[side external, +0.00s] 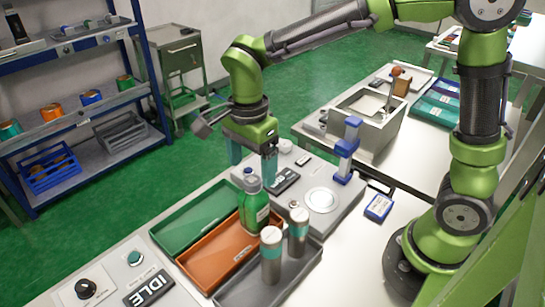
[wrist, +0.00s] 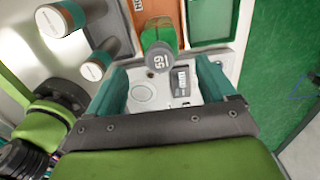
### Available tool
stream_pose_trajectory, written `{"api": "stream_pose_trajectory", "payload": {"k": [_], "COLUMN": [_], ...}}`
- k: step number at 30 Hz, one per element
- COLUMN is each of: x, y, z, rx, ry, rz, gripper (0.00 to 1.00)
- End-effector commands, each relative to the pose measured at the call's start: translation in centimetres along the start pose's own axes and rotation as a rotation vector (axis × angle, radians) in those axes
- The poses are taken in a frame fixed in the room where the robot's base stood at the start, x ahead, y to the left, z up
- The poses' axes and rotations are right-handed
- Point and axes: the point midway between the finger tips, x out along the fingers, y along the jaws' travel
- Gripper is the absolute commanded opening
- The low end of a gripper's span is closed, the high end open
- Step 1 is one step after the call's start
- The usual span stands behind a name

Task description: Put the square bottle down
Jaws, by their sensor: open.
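The green bottle (side external: 255,210) with a grey cap stands upright at the far end of the orange tray (side external: 216,250). Its squareness is hard to judge. In the wrist view its grey cap (wrist: 158,58), marked 59, shows in the gap between the fingertips, with part of the green body (wrist: 161,27) behind it. My gripper (side external: 252,168) is open, with its teal fingers spread above and just beyond the bottle. Its fingers (wrist: 162,78) also show apart in the wrist view, with nothing held between them.
A green tray (side external: 195,220) lies empty on the left. A panel with a round plate (side external: 321,200) and a blue post (side external: 347,150) stand right.

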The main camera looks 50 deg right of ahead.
Motion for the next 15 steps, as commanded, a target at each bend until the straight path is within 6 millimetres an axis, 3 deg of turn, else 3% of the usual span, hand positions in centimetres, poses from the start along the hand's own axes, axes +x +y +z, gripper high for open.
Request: {"api": "stream_pose_trajectory", "payload": {"k": [6, 11, 15], "x": [-3.8, -5.1, -6.3], "y": [-0.1, 0.1, 1.4], "z": [0.1, -0.2, -2.0], "rx": [-0.001, -0.014, -0.155], "ry": [0.000, -0.002, -0.015], "rz": [-0.003, -0.007, -0.072], "gripper": [0.84, 0.84, 0.84]}}
